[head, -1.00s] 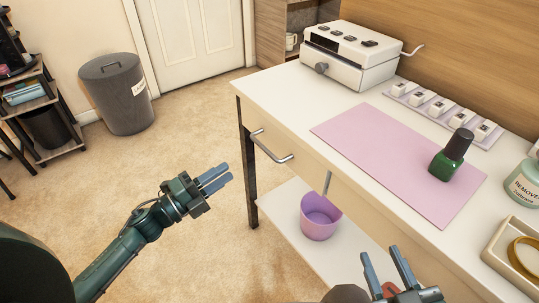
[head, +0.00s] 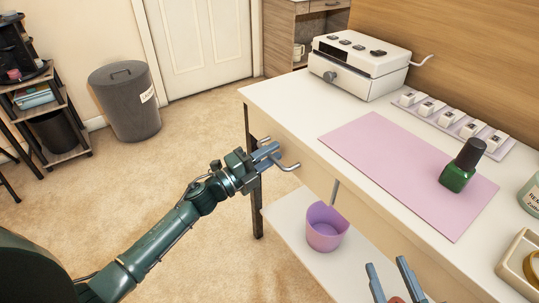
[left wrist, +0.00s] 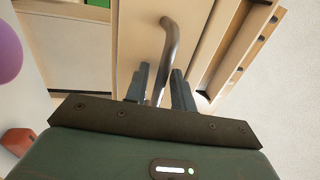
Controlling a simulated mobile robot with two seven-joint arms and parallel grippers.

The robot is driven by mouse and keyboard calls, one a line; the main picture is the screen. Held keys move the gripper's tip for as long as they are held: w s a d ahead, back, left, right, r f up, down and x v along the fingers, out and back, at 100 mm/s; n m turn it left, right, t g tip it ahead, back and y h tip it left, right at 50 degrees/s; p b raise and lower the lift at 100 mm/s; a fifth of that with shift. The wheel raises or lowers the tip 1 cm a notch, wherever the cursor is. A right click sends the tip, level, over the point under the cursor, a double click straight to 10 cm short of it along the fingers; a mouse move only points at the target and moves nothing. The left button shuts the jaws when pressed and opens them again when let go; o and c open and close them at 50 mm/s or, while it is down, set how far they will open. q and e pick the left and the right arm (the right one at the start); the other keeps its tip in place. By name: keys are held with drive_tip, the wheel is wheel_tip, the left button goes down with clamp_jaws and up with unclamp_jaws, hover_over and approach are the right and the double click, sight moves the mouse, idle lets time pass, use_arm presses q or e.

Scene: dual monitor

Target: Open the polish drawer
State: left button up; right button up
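The drawer (head: 310,172) is in the front of the white desk, with a curved metal handle (head: 291,166) on it; the drawer looks closed. My left gripper (head: 270,153) is at the left end of the handle and partly covers it. In the left wrist view the handle (left wrist: 169,45) runs between the two fingers of my left gripper (left wrist: 159,80). The fingers are apart, with a gap beside the bar, so they are not clamped on it. My right gripper (head: 391,275) is open and empty at the bottom of the head view.
A purple cup (head: 323,232) stands on the lower shelf (head: 285,216).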

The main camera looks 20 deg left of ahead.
use_arm(q)
clamp_jaws()
use_arm(e)
drive_tip(key=shift+f, duration=0.1)
idle(0.4)
